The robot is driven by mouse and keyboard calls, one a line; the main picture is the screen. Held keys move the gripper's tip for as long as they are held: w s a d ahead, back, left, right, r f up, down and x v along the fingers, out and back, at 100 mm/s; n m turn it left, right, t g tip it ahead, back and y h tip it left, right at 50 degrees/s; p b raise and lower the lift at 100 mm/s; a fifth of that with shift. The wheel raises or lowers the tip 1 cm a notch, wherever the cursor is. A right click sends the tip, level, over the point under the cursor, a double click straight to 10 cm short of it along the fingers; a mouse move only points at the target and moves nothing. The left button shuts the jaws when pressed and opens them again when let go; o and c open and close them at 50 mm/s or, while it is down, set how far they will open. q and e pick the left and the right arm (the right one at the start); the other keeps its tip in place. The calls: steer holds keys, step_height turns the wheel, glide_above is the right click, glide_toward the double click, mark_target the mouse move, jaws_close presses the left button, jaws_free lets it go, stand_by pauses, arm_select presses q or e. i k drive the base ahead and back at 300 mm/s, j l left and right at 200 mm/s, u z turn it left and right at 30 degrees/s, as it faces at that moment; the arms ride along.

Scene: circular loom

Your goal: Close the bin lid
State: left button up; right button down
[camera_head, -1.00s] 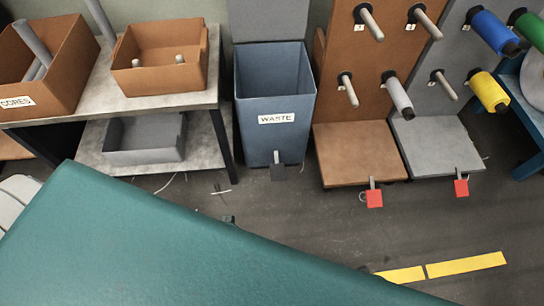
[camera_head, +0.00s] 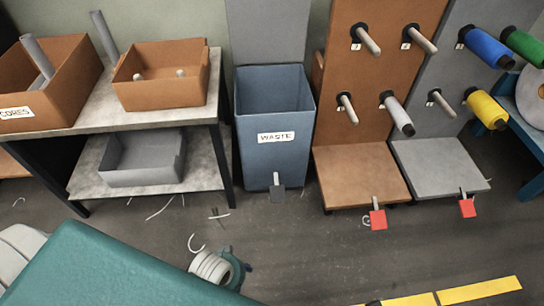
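The waste bin (camera_head: 272,155) is a tall blue-grey box with a white "WASTE" label. It stands on the floor against the back wall, just right of a bench. Its top is open and I see down into the dark inside. The lid (camera_head: 268,32) is a grey flat panel that stands upright behind the bin's back rim. Its upper end is cut off by the picture's top edge. Neither of my grippers shows clearly in the head view.
A two-level bench (camera_head: 150,120) with orange boxes stands left of the bin. A peg rack with spools (camera_head: 485,48) and low platforms (camera_head: 360,175) stands right. A large teal surface (camera_head: 100,265) fills the near left. Floor (camera_head: 330,255) before the bin is mostly clear.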

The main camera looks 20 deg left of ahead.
mark_target(260, 32)
steer(key=i+j, duration=0.15)
steer(key=j, duration=0.15)
steer(key=i+j+z, duration=0.1)
steer(key=j, duration=0.2)
steer(key=i+j, duration=0.15)
steer(key=j, duration=0.15)
steer(key=i+j+z, duration=0.1)
steer(key=j, duration=0.2)
